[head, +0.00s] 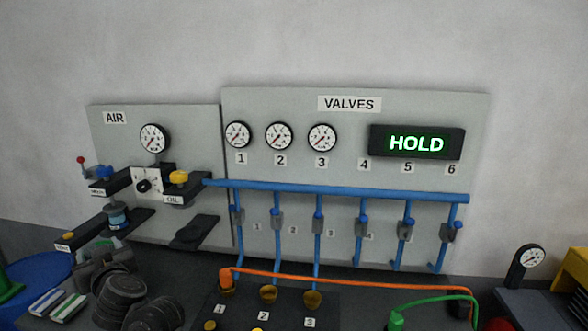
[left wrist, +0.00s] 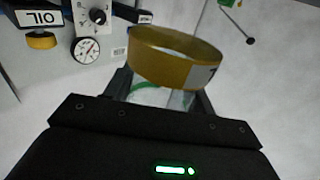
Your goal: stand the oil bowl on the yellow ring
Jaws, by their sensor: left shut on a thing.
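My left gripper (head: 103,249) is at the lower left of the head view, in front of the AIR panel. In the left wrist view it is shut on the oil bowl (left wrist: 172,55), an amber round band with a pale label patch. A clear part shows between the fingers. My right gripper is not in view.
A clear bowl (head: 117,216) hangs under the blue-capped unit close behind my left gripper. A dark, empty-looking pad (head: 195,232) lies under the oil unit. Striped blocks (head: 58,305) and a blue round tray (head: 40,268) are at the left. An orange hose (head: 350,283) crosses the bench.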

